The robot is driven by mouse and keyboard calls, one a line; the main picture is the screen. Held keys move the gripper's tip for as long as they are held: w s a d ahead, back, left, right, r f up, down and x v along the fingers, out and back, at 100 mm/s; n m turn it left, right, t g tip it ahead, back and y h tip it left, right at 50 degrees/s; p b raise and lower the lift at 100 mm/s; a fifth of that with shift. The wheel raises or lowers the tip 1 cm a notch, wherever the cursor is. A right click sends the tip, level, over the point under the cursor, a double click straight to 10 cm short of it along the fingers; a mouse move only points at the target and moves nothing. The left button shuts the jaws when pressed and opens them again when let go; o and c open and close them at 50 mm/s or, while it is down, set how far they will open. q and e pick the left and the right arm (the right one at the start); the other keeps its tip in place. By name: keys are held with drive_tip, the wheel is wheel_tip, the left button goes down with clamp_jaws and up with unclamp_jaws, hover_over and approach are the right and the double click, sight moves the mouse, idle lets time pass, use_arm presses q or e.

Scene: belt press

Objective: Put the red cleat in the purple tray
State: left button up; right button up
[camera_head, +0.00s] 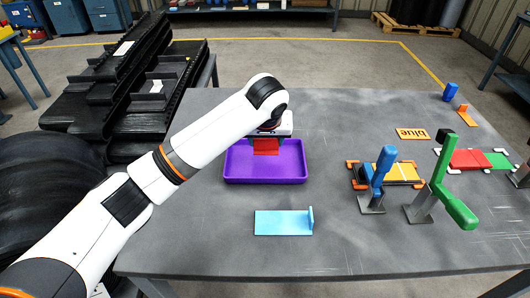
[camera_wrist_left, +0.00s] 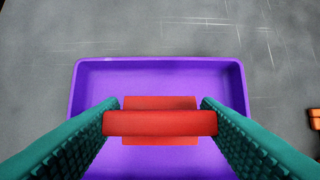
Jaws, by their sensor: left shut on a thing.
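The red cleat (camera_head: 266,146) is held by my left gripper over the purple tray (camera_head: 236,179) in the head view. In the left wrist view the red cleat (camera_wrist_left: 160,122) sits between the two green fingers of my left gripper (camera_wrist_left: 160,124), which is shut on it. The purple tray (camera_wrist_left: 160,66) lies beneath it and its inside shows bare around the cleat. The gap between cleat and tray floor is hard to judge. My right gripper is not in view.
A light blue cleat (camera_head: 284,222) lies in front of the tray. Blue (camera_head: 377,174) and green (camera_head: 441,190) upright levers stand to the right. The front left of the table is clear.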

sight(265, 150)
use_arm(q)
wheel_tip(265, 150, down, 4)
drive_tip(key=shift+a+f, duration=0.1)
drive_tip(key=shift+f, duration=0.15)
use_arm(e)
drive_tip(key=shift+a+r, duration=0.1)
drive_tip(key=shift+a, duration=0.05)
use_arm(q)
drive_tip(key=shift+s, duration=0.1)
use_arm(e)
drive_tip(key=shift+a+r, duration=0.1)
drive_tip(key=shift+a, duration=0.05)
use_arm(q)
drive_tip(key=o, duration=1)
drive_tip(key=shift+f, duration=0.1)
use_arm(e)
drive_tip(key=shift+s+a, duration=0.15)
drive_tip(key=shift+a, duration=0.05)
use_arm(q)
drive_tip(key=shift+r, duration=0.2)
drive_tip(key=v, duration=1.2)
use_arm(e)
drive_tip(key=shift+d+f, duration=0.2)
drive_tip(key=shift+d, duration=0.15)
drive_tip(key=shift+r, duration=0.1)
